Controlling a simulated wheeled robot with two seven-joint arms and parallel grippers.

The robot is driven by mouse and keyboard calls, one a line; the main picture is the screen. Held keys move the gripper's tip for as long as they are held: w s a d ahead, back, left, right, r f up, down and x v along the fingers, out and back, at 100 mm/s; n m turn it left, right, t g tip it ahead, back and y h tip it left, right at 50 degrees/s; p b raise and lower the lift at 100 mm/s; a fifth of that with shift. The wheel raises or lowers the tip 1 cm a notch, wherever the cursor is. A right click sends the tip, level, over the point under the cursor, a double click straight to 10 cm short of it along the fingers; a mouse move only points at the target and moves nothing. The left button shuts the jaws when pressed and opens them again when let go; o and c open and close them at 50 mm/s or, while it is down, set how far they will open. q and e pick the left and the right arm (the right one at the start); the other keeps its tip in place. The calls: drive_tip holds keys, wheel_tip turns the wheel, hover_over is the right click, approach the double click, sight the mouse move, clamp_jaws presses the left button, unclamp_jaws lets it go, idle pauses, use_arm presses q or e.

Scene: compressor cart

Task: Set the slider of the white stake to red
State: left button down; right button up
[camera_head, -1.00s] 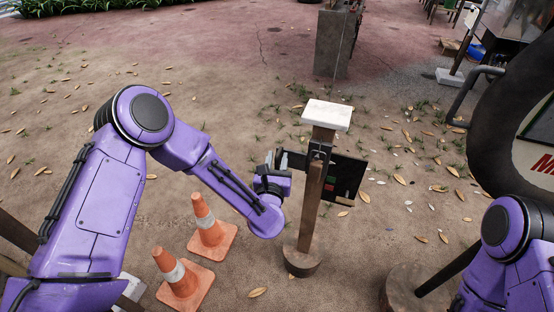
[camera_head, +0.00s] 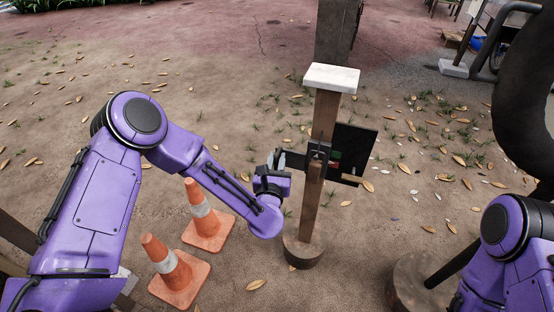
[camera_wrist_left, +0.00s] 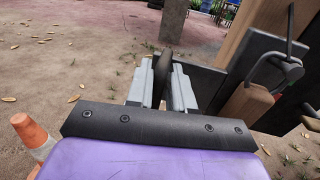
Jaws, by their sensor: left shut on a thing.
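The white stake is a wooden post with a white cap (camera_head: 332,78), standing upright on a round base. A dark board (camera_head: 355,148) is mounted behind the post, with small red and green patches just right of it, partly hidden by the post. My left gripper (camera_head: 279,159) is left of the post. In the left wrist view, my left gripper (camera_wrist_left: 162,88) is shut on a dark upright tab, which appears to be part of the slider (camera_wrist_left: 162,68). How the tab joins the board is hard to see. My right gripper is out of view.
Two orange cones (camera_head: 205,218) (camera_head: 172,270) stand left of the post, below my left forearm. A wooden peg with a metal hook (camera_wrist_left: 288,65) is close on the right in the wrist view. A large dark round object (camera_head: 525,95) is at right. Leaf-strewn ground lies open behind.

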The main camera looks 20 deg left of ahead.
use_arm(q)
drive_tip(key=shift+a+f, duration=0.1)
drive_tip(key=shift+f, duration=0.55)
drive_tip(key=shift+r, duration=0.25)
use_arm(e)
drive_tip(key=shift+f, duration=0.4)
use_arm(q)
drive_tip(key=c, duration=1.3)
unclamp_jaws()
drive_tip(key=shift+r, duration=0.1)
drive_tip(key=shift+o, duration=0.2)
drive_tip(key=s+d, duration=0.1)
drive_tip(key=s, duration=0.9)
drive_tip(key=shift+s+d+b, duration=0.25)
drive_tip(key=shift+d+b, duration=0.1)
drive_tip(key=shift+b, duration=0.1)
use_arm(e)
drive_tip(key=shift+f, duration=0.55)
